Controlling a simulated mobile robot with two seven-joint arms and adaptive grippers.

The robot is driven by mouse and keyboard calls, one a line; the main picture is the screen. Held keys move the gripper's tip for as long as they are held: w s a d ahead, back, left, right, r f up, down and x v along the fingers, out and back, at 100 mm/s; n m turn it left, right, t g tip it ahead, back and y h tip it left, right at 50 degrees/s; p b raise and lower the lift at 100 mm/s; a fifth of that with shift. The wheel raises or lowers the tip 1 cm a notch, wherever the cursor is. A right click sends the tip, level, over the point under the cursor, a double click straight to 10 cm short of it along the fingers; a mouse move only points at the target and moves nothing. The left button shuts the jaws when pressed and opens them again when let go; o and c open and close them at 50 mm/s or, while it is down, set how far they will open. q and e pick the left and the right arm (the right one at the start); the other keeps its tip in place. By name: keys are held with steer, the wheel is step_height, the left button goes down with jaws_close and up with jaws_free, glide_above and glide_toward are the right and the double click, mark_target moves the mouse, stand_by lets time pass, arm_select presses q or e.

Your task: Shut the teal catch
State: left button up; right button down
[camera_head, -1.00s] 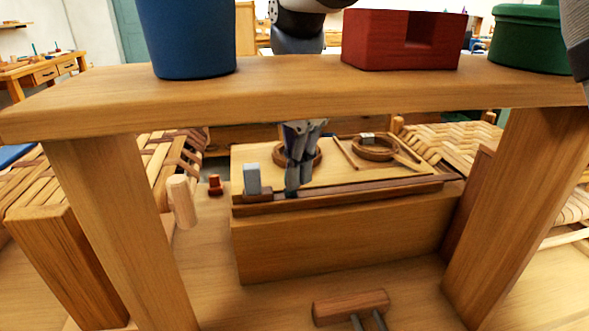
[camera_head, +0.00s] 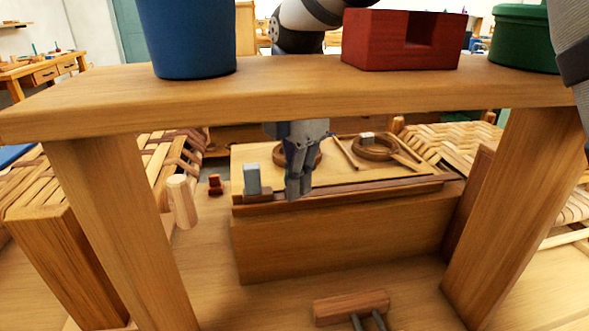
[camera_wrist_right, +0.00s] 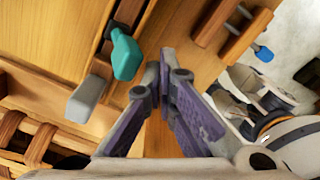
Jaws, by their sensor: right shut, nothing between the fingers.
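The teal catch (camera_wrist_right: 126,54) shows in the right wrist view, on the edge of a wooden box, left of my fingertips. In the head view it is hidden, apparently behind my right gripper. My right gripper (camera_head: 298,192) hangs under the shelf at the box's front rail. Its fingers are shut and empty; in the wrist view the fingertips (camera_wrist_right: 164,76) are beside the teal catch, with a small gap visible. The wooden box (camera_head: 340,235) has a dark front rail (camera_head: 380,192). My left gripper is not in view.
A grey block (camera_head: 252,179) stands at the rail's left end and shows beside the teal catch in the wrist view (camera_wrist_right: 86,98). A wooden shelf (camera_head: 300,97) spans above, bearing a blue bucket (camera_head: 188,38), a red block (camera_head: 385,45) and a green pot (camera_head: 522,42). Its legs flank the box.

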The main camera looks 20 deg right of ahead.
steer(key=shift+f, duration=0.1)
steer(key=shift+w+d+b, duration=0.25)
steer(key=shift+w+b, duration=0.1)
steer(key=shift+w, duration=0.7)
steer(key=shift+w+d+b, duration=0.25)
steer(key=shift+w+b, duration=0.1)
steer(key=shift+w, duration=0.65)
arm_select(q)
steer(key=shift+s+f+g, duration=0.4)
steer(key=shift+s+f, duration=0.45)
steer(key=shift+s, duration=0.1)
arm_select(e)
steer(key=r, duration=0.3)
steer(key=s+r+p, duration=0.1)
steer(key=r, duration=0.3)
steer(key=shift+s+a+r, duration=0.15)
steer(key=shift+s+r, duration=0.15)
steer(key=shift+r, duration=0.3)
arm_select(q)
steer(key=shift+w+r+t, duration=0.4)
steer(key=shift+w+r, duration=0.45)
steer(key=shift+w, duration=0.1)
